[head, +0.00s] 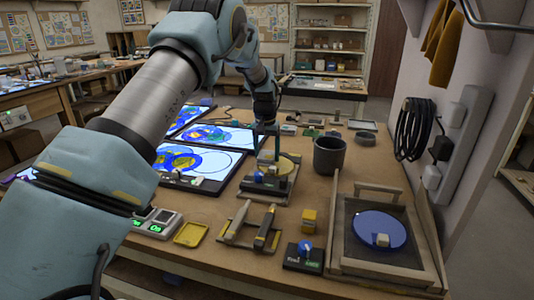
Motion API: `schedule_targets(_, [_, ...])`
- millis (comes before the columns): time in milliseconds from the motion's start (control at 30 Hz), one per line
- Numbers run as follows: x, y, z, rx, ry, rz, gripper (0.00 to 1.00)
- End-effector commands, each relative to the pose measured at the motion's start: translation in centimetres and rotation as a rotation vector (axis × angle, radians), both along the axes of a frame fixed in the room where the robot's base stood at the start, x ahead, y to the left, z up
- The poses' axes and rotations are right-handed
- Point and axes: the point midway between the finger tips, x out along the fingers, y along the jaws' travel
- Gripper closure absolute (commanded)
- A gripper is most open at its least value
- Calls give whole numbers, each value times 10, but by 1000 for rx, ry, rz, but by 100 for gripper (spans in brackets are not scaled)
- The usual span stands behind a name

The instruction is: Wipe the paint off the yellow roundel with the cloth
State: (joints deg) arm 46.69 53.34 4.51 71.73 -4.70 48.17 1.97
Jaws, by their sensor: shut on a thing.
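The yellow roundel (289,165) lies on a dark stand on the workbench, in the middle of the head view. My gripper (267,157) is over its left part, fingers pointing down, and hides some of it. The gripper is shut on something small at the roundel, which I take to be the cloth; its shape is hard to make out. I cannot tell whether it touches the roundel's face. Any paint on the roundel is too small to tell.
A dark pot (329,156) stands right of the roundel. A blue disc (379,225) lies in a framed tray at the right front. A yellow block (309,221), a blue-knobbed box (304,257) and wooden-handled tools (250,228) lie in front. Lit panels (222,161) lie left.

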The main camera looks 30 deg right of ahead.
Motion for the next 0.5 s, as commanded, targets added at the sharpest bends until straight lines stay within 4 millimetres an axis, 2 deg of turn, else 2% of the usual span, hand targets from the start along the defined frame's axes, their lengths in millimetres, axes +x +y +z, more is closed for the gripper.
schedule_targets(267, [0,0,-1,0,0,0,71])
schedule_targets(500, [-9,-10,-1,1,1,-1,71])
